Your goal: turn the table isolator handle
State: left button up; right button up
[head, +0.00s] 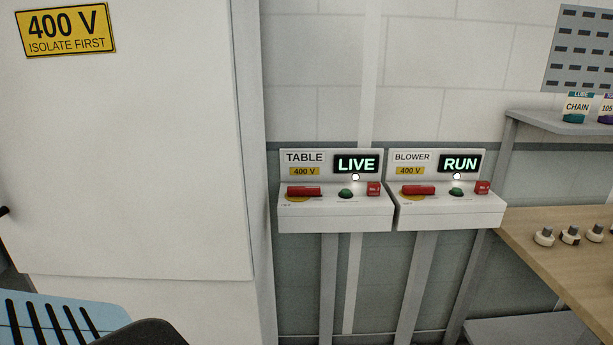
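The table isolator box (335,215) stands on a grey post in the middle of the head view, with a TABLE label and a lit LIVE display (356,164). Its red isolator handle (304,191) lies crosswise, left to right, over a yellow plate. A green button (346,193) and a small red block (374,189) sit to the right of the handle. A white lamp glows below the display. Neither of my grippers is in view.
A similar BLOWER box (450,216) with a lit RUN display stands close on the right. A large white cabinet (130,150) fills the left. A wooden bench (560,262) with several small knobbed parts is at the right. A light blue slotted surface (60,318) is at lower left.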

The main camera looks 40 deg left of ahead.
aim_at(291, 190)
jog(key=i+j, duration=0.25)
jog(key=i, duration=0.15)
jog(key=i+j, duration=0.25)
jog(key=i, duration=0.1)
